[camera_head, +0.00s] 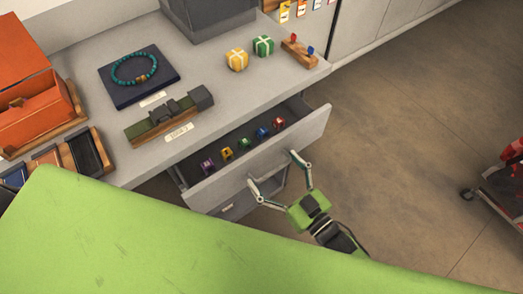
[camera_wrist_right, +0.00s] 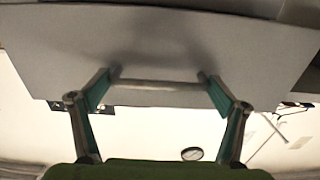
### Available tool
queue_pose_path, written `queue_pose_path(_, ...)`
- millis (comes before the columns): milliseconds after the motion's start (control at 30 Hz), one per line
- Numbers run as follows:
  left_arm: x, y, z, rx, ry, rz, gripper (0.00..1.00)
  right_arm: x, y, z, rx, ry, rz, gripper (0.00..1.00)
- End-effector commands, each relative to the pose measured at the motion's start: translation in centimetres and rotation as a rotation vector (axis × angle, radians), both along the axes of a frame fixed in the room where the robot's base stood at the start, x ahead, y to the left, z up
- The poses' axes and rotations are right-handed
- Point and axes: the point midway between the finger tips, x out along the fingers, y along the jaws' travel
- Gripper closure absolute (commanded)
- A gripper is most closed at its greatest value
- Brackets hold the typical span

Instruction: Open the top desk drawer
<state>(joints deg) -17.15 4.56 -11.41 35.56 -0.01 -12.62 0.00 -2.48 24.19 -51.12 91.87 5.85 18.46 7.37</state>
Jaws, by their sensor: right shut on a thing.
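The top desk drawer (camera_head: 230,176) is pulled out from the desk, and its inside shows in the head view. Several small coloured items (camera_head: 245,143) stand in a row in it. My right gripper (camera_head: 272,168) is at the drawer's front face, shut on the drawer handle (camera_wrist_right: 158,86). My left gripper is not in view.
Floor (camera_head: 400,130) lies clear right of the drawer. A cart (camera_head: 500,187) stands at the right edge.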

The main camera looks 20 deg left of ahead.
Motion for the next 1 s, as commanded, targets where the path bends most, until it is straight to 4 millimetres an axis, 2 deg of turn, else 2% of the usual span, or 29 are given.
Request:
queue_pose_path(33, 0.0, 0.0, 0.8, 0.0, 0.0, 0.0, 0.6, -0.8, -1.4, 0.2, -0.006, 0.004, -0.003, 0.48)
queue_pose_path(100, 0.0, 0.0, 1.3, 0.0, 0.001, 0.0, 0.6, -2.1, -2.9, 0.2, -0.005, 0.004, -0.002, 0.48)
queue_pose_path(500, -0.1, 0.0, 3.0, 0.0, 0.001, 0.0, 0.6, -8.5, -11.1, 0.1, -0.003, 0.002, -0.003, 0.48)
queue_pose_path(800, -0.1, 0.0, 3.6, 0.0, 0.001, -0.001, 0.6, -11.3, -14.8, 0.1, -0.001, -0.001, -0.003, 0.48)
queue_pose_path(1000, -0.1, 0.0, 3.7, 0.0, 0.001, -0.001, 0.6, -12.0, -15.8, 0.1, 0.001, -0.003, -0.004, 0.48)
